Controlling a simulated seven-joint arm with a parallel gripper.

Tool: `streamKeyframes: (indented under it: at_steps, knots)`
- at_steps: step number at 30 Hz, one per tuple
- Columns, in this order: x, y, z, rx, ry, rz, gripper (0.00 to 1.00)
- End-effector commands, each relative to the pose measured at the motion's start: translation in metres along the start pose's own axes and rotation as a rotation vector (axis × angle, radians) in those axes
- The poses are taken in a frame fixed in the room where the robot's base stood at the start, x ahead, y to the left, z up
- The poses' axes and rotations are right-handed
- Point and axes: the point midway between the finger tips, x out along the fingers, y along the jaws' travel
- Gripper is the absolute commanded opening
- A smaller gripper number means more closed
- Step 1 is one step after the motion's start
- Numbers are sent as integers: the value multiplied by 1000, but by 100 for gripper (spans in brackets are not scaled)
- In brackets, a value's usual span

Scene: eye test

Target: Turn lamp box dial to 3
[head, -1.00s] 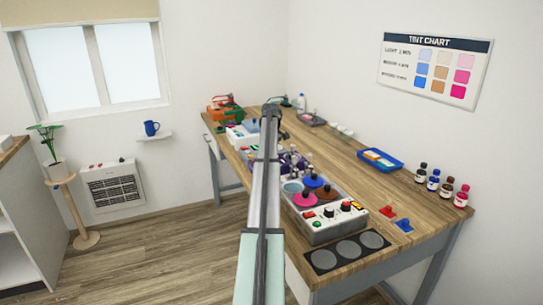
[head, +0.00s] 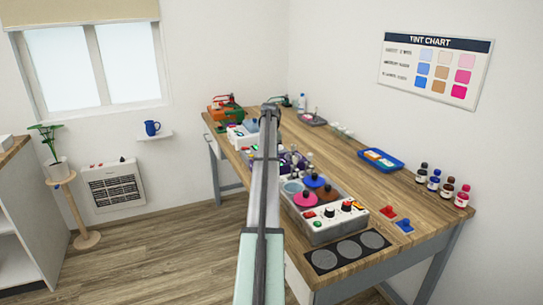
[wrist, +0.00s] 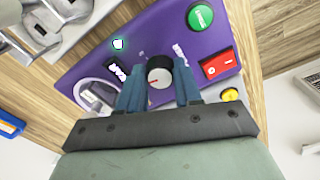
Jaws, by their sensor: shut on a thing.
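The purple lamp box (wrist: 150,35) fills the middle of the wrist view. Its dial (wrist: 159,70) is a round knob with a black side, a pale face and a red mark toward the lower left of that face. My gripper (wrist: 158,85) has its two blue fingers on either side of the dial, shut on it. The white markings around the dial are too blurred to read. In the head view my arm hides much of the purple box (head: 291,159), and the dial cannot be made out there.
A grey metal item (wrist: 45,25) stands close at upper left. A white box with knobs (head: 330,218) sits nearer on the bench.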

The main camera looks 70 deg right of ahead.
Motion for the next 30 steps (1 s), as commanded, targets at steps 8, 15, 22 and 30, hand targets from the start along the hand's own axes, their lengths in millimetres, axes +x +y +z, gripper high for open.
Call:
streamKeyframes:
  at_steps: [8, 15, 22, 30]
  knots:
    - [-1, -1, -2, 261, -7, 0, 4]
    - [-1, -1, -2, 489, -15, -1, 4]
    - [-1, -2, -3, 693, -21, -1, 4]
    - [-1, -2, -3, 876, -27, -2, 4]
